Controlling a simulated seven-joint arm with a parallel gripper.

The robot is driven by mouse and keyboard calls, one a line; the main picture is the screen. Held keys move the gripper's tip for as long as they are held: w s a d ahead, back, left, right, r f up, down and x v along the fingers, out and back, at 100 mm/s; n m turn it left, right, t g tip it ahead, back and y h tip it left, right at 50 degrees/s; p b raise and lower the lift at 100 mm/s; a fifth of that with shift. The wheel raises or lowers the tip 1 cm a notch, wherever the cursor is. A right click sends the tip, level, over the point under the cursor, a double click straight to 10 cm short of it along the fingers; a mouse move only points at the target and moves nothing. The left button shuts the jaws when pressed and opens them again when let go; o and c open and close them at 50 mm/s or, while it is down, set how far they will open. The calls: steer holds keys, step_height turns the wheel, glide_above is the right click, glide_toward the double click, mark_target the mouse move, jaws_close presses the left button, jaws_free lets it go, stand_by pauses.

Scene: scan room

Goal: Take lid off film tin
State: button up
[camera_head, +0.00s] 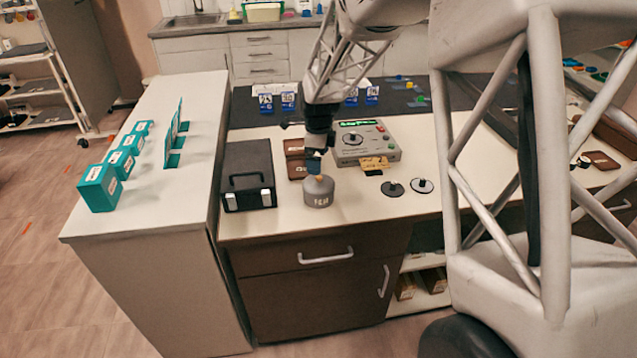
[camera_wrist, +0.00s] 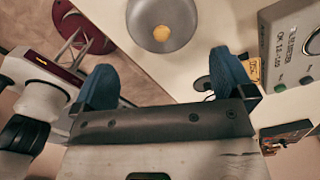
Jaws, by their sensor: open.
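The film tin (camera_head: 318,196) is a round grey tin with pale lettering on its side, upright near the front edge of the counter. Its grey lid has a small orange-yellow knob in the middle, and the lid (camera_wrist: 180,40) shows from above at the top of the wrist view. My gripper (camera_head: 314,163) is just above the lid in the head view and partly hides the knob. In the wrist view my gripper (camera_wrist: 165,78) has its two blue fingers wide apart with nothing between them. The tin lies beyond the fingertips there.
A black case (camera_head: 248,172) with a handle stands left of the tin. Brown flat items (camera_head: 295,148) lie behind it. A grey device (camera_head: 367,142) with a green display stands behind right, with a yellow tag in front. Two dark discs (camera_head: 392,188) lie right on bare counter.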

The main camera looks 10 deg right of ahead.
mark_target(319, 178)
steer(key=shift+f, duration=1.25)
steer(key=shift+w+d+f, duration=0.1)
steer(key=shift+f, duration=2.55)
steer(key=c, duration=0.8)
